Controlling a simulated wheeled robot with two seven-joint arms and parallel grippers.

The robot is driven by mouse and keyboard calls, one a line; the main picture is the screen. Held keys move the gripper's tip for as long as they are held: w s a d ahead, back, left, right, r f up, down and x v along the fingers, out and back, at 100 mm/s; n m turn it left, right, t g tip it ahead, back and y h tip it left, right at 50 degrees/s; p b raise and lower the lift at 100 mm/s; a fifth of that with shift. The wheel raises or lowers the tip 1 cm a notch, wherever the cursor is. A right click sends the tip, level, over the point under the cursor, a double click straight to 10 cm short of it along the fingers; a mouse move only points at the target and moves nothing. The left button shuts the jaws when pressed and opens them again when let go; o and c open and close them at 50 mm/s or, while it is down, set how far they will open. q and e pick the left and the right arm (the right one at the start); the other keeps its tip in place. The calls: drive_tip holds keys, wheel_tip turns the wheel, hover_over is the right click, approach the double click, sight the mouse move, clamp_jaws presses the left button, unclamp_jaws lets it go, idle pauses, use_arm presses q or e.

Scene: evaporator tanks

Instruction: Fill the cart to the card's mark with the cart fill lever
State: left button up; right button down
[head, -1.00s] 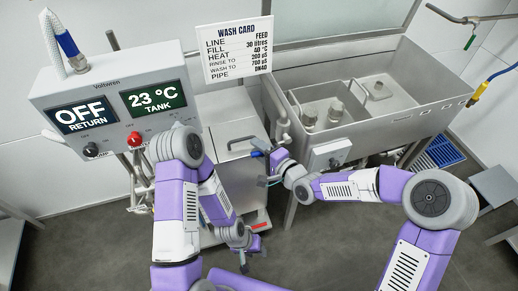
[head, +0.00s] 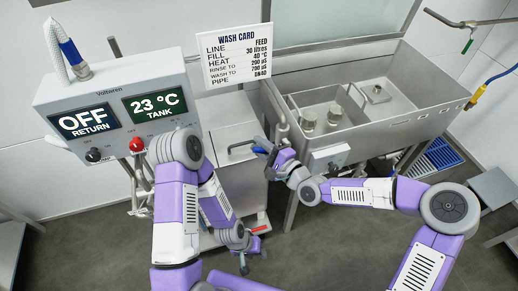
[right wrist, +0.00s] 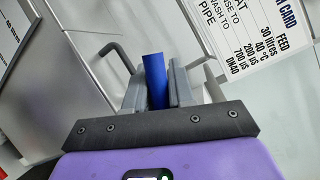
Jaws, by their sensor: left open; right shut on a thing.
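The white wash card (head: 237,55) shows at the top of the head view; it reads FEED for line and 30 litres for fill. My right gripper (head: 263,155) is shut on the blue lever handle (head: 259,150) in front of the sink. In the right wrist view the blue handle (right wrist: 155,80) stands between the two grey fingers (right wrist: 157,92). The steel cart (head: 235,150) with a bar handle on its top is left of that gripper. My left gripper (head: 254,258) is open and empty, low near the floor. The lever's base is hidden.
A control panel (head: 115,110) at left shows OFF RETURN and 23 °C TANK, with a red knob (head: 136,145) and a black knob. A steel sink (head: 420,95) with fittings stands at right. A blue crate (head: 437,157) is beneath it.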

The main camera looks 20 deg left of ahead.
drive_tip(key=shift+w+d+r+m+y, duration=0.1)
drive_tip(key=shift+d+r+m+y, duration=0.15)
drive_tip(key=shift+r+m, duration=0.25)
drive_tip(key=c, duration=1.1)
unclamp_jaws()
drive_tip(key=shift+o, duration=0.2)
drive_tip(key=p+v, duration=0.1)
drive_tip(key=v, duration=0.6)
drive_tip(key=shift+d+p, duration=0.15)
drive_tip(key=shift+p, duration=0.2)
drive_tip(key=shift+f, duration=0.1)
